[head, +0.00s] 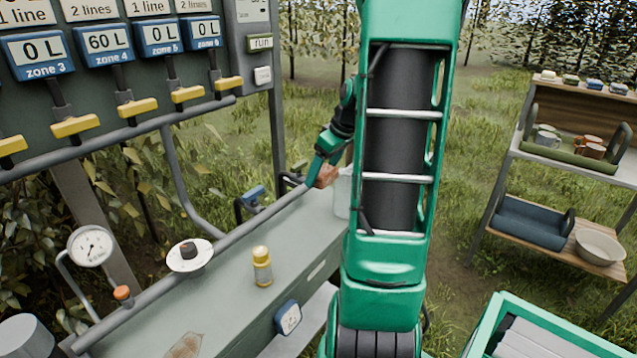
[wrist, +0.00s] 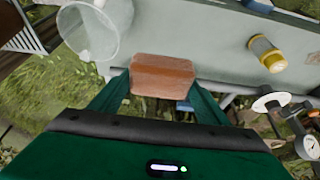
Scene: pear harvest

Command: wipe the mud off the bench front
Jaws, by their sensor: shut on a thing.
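My gripper (head: 325,160) is shut on a brown sponge-like block (head: 327,177) at the far end of the bench. In the wrist view the block (wrist: 162,76) sits between the two green fingers, over the bench edge; I cannot tell whether it touches the bench. The grey bench (head: 225,295) runs from the lower left to the middle of the head view. A brown muddy patch (head: 187,346) lies on the bench at its near end, cut by the picture's bottom edge. My arm hides part of the bench's far end.
A translucent bucket (wrist: 95,30) stands beside the block. A valve panel (head: 120,60) rises at the left. A shelf (head: 570,165) with trays and cups stands at the right.

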